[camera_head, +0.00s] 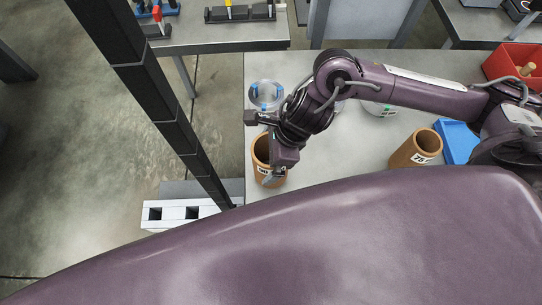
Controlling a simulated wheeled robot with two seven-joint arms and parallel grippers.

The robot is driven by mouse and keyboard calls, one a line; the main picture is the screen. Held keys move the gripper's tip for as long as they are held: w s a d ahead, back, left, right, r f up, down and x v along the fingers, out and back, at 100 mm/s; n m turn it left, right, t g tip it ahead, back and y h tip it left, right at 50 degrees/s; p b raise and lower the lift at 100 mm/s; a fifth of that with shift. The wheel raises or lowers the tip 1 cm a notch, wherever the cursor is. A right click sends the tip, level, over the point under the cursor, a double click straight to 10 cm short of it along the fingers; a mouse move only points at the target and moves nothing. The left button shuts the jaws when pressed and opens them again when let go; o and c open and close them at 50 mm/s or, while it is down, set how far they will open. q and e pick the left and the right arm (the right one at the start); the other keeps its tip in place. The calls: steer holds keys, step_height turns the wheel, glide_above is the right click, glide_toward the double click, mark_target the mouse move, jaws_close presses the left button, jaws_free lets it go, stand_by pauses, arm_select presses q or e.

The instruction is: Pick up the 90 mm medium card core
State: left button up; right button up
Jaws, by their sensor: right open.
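A brown card core (260,150) stands upright near the left edge of the grey steel table. Its white label is partly covered and too small to read surely. A second brown card core (424,142), labelled 75, stands further right. My right gripper (262,148) is over the left core, with its jaws apart. One jaw shows behind the core and the other in front of it. I cannot tell whether either touches the core. The arm hides part of the core's right side. My left gripper is not in view.
A clear roll with blue marks (265,94) stands just behind the left core. A pale round item (380,109) is partly behind my arm. A blue tray (459,142) and a red bin (513,62) are at the right. Bare table (345,145) lies between the cores.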

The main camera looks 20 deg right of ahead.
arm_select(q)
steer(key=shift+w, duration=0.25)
arm_select(e)
steer(key=shift+a+f, duration=0.1)
steer(key=shift+f, duration=0.1)
steer(key=c, duration=1.3)
steer(key=shift+o, duration=0.2)
steer(key=shift+r, duration=0.15)
